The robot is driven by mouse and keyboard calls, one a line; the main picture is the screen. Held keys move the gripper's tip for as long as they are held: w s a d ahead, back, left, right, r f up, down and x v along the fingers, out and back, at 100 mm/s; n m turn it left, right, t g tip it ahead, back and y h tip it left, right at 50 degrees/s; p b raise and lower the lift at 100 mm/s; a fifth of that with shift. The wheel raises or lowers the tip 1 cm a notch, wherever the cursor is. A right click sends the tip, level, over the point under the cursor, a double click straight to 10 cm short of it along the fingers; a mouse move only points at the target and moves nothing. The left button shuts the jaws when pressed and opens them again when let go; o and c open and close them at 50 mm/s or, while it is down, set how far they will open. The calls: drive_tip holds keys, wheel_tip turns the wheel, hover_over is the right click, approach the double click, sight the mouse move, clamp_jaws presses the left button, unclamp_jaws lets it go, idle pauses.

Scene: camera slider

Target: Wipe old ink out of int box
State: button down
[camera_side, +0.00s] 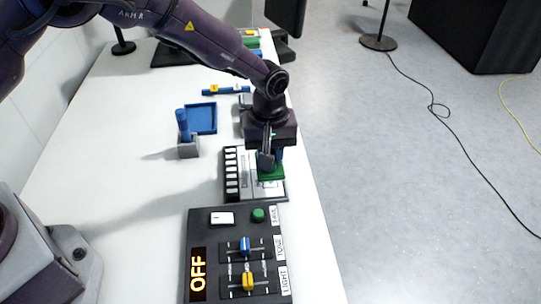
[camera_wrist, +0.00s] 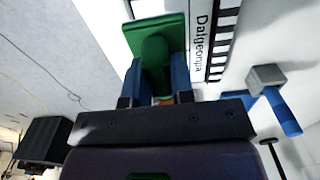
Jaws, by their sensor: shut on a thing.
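My gripper (camera_side: 270,157) is shut on the handle of a green eraser (camera_side: 271,174), over the right side of the clapperboard (camera_side: 247,187). The eraser's flat pad faces the board; I cannot tell whether it presses on it. In the wrist view the green eraser (camera_wrist: 155,28) sits between the blue fingers of my gripper (camera_wrist: 155,78), and the clapperboard (camera_wrist: 204,45) shows lettering and a striped edge. The int box and any ink in it cannot be made out; the eraser and gripper cover part of the board.
A blue marker (camera_side: 183,122) stands in a grey holder (camera_side: 188,150) left of the board. A blue tray (camera_side: 201,118) lies behind it. A dark control panel (camera_side: 205,237) reading OFF is in front. The table's right edge is close to the board; the table's left side is clear.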

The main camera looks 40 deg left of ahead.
idle(0.3)
drive_tip(key=shift+f, duration=1.65)
drive_tip(key=shift+f, duration=0.2)
drive_tip(key=shift+f, duration=0.65)
drive_tip(key=shift+w, duration=0.15)
drive_tip(key=shift+w+a+r, duration=0.15)
drive_tip(key=shift+w+a, duration=0.25)
drive_tip(key=shift+a, duration=0.05)
drive_tip(key=shift+s+d, duration=0.1)
drive_tip(key=shift+d, duration=0.05)
